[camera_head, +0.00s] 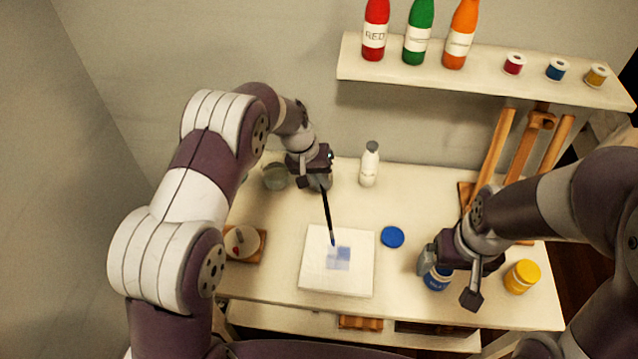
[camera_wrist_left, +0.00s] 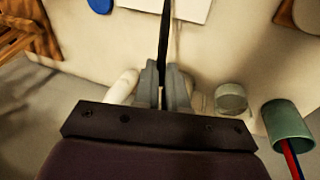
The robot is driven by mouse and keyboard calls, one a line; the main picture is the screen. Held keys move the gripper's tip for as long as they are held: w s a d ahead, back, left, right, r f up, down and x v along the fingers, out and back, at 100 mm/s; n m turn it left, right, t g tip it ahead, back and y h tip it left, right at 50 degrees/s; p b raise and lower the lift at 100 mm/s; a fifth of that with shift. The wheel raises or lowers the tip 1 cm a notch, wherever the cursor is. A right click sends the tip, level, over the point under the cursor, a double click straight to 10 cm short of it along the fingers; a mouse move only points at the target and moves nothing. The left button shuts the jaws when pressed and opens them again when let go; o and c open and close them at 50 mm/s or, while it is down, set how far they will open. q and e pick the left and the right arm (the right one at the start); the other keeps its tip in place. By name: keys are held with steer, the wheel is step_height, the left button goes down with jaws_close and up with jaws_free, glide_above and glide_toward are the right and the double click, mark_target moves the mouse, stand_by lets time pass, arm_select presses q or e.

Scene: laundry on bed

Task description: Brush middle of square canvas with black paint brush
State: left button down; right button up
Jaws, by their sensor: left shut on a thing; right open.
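My left gripper (camera_head: 319,183) is shut on the black paint brush (camera_head: 327,213), which points down at the canvas. The brush also shows between the fingers in the left wrist view (camera_wrist_left: 164,38). The white square canvas (camera_head: 312,275) lies flat on the table with overlapping light and darker blue patches near its middle. The brush tip is at the upper left edge of the darker patch; I cannot tell whether it touches. My right gripper (camera_head: 449,280) is open at the blue paint jar (camera_head: 437,282), partly hiding it.
A blue lid (camera_head: 392,237) lies right of the canvas, and a yellow jar (camera_head: 522,277) stands further right. A white bottle (camera_head: 369,164) stands behind. A shelf (camera_head: 400,70) with bottles overhangs the back; an easel (camera_head: 522,150) stands right.

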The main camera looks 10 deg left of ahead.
arm_select(q)
steer(key=shift+s, duration=1.15)
steer(key=shift+w, duration=0.6)
steer(key=shift+s+f, duration=0.1)
steer(key=shift+s, duration=0.2)
steer(key=shift+w, duration=0.4)
steer(key=shift+r, duration=0.2)
step_height(320, 180, up, 7)
steer(key=p, duration=0.5)
